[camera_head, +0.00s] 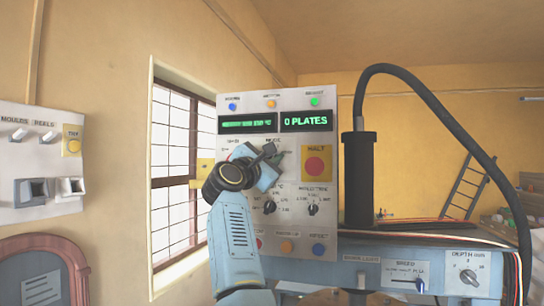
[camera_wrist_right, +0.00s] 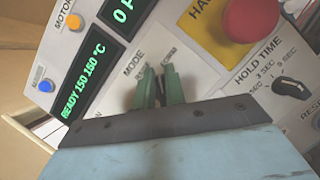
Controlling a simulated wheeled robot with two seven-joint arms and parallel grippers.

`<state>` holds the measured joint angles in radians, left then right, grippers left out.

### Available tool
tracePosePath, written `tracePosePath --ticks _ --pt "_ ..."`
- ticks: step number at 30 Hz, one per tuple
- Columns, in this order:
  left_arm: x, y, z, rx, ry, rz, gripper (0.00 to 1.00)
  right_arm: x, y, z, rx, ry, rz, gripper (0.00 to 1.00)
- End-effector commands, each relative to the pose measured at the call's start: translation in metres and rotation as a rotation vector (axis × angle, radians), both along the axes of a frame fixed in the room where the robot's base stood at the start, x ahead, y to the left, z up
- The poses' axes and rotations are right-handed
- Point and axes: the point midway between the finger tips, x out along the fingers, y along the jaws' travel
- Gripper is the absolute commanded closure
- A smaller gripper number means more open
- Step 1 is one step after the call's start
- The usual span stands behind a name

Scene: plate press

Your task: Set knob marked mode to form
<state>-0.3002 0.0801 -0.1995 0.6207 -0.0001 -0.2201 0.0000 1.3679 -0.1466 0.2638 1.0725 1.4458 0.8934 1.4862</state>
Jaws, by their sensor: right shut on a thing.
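The control panel (camera_head: 232,101) stands upright in front of me, and it also shows in the wrist view (camera_wrist_right: 200,62). The label MODE is on it below the green displays. My right gripper (camera_head: 268,152) reaches up from below and is at the mode knob. In the wrist view its two green fingers (camera_wrist_right: 159,86) are close together just under the MODE lettering, shut on the mode knob. The knob is mostly hidden between the fingers, and I cannot tell where it points. Its position labels are partly covered. My left gripper is not in view.
A red HALT button (camera_head: 315,166) on a yellow plate sits just right of my gripper. The display (camera_wrist_right: 84,82) reads READY 150 150 °C. A black hose (camera_head: 425,92) arches at right.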

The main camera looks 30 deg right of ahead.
Motion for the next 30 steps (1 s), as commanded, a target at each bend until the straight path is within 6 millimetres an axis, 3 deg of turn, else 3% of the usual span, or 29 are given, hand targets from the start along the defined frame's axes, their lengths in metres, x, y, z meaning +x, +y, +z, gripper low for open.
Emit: tracePosePath --ticks 1,12,30 --pt "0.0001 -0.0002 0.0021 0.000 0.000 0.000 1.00 0.0040 0.0006 -0.0082 0.036 -0.013 0.004 1.00" --pt "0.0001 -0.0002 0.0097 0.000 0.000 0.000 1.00 0.0028 -0.0002 -0.0105 0.164 -0.164 0.005 1.00" --pt "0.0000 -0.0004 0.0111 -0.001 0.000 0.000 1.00 0.0022 -0.0008 -0.0119 0.198 -0.203 0.005 1.00"
